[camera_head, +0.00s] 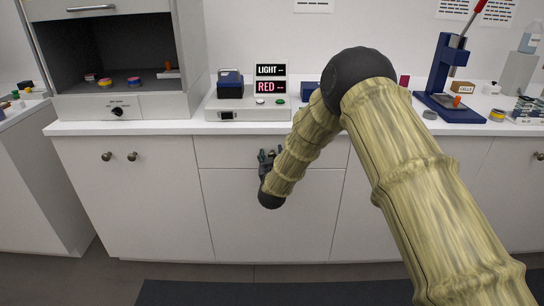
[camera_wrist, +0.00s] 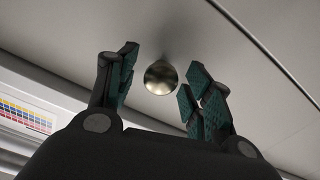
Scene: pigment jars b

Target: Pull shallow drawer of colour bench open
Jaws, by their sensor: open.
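The shallow drawer (camera_head: 222,153) is the upper white front in the middle of the bench, above a taller front. Its face looks flush with the fronts beside it. My gripper (camera_head: 268,157) is in front of this drawer, and my arm covers part of the drawer's right side. In the wrist view, a round metal knob (camera_wrist: 160,77) stands out from the white drawer front (camera_wrist: 190,35). My gripper also shows there (camera_wrist: 157,88), open, with its teal-padded fingers on either side of the knob. Gaps show between the pads and the knob; I cannot tell its depth between them.
The white worktop (camera_head: 160,127) carries a light box (camera_head: 243,111) with a LIGHT/RED sign, a grey cabinet (camera_head: 118,60) at left and a blue press (camera_head: 445,80) at right. Knobbed doors (camera_head: 120,190) flank the drawer on the left. Floor in front has a dark mat (camera_head: 220,292).

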